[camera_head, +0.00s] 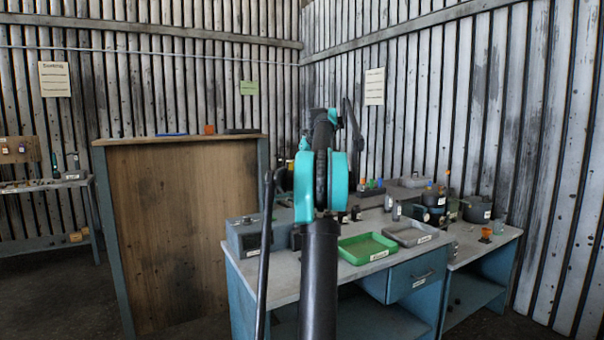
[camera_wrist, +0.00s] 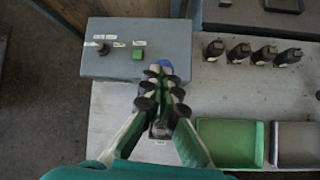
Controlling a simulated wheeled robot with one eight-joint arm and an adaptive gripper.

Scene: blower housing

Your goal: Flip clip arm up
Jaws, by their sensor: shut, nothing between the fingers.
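In the wrist view a grey box (camera_wrist: 120,66) carries a green button (camera_wrist: 138,55), a dark knob (camera_wrist: 101,48) and small white labels. My gripper (camera_wrist: 163,73) is shut and empty, its fingertips over the box's right front part. A small blue piece (camera_wrist: 168,67) shows just past the fingertips; I cannot tell whether they touch it. A dark object with a pale label (camera_wrist: 159,131) shows between the fingers, partly hidden by them. I cannot make out for sure which part is the clip arm. In the head view the grey box (camera_head: 252,238) stands at the bench's left end; my arm hides my gripper.
A green tray (camera_wrist: 229,143) and a grey tray (camera_wrist: 298,145) lie right of my gripper. Several dark bottles (camera_wrist: 252,53) stand in a row behind them. In the head view, pots (camera_head: 478,209) stand at the bench's right; a wooden panel (camera_head: 185,230) stands left.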

